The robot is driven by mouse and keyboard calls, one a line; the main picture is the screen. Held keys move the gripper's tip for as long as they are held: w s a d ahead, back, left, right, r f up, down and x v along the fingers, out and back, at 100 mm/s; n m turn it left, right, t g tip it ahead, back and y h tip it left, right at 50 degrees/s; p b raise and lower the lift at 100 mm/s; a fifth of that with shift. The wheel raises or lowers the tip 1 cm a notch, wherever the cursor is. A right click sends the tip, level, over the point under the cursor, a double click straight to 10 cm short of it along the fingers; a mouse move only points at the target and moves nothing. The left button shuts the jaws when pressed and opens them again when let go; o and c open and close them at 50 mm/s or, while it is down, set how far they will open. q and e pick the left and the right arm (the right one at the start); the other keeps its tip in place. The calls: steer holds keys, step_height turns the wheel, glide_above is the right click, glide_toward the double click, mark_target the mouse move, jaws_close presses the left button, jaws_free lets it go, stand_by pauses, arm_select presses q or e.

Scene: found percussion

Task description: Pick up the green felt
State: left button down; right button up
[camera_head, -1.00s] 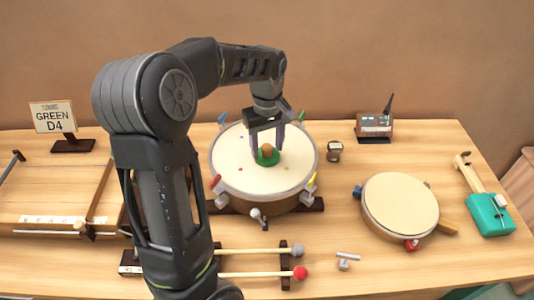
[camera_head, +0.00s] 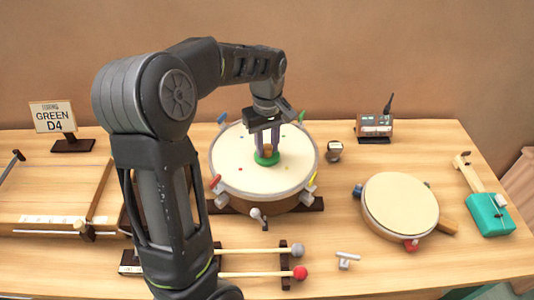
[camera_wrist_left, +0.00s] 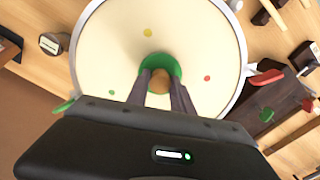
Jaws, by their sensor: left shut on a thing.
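The green felt (camera_head: 267,161) is a round green disc with a brown knob on top. It sits on the pale skin of the large drum (camera_head: 240,179), near its middle. My left gripper (camera_head: 268,151) points down over it, its fingers closed on the brown knob. In the left wrist view the green felt (camera_wrist_left: 176,66) shows beyond the two fingers, with the knob (camera_wrist_left: 160,81) between the fingertips (camera_wrist_left: 160,84). The felt appears to rest on the drum skin. My right gripper is not in view.
A smaller drum (camera_head: 400,203) stands to the right, with a teal-bodied instrument (camera_head: 489,214) beyond it. Two mallets (camera_head: 262,275) lie in front of the large drum. A sign reading "GREEN D4" (camera_head: 52,117) and a stringed wooden board (camera_head: 50,205) are at the left.

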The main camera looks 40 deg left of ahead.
mark_target(267, 147)
arm_select(q)
steer(key=shift+r, duration=0.1)
step_height(267, 147, up, 10)
stand_by(0.7)
stand_by(0.5)
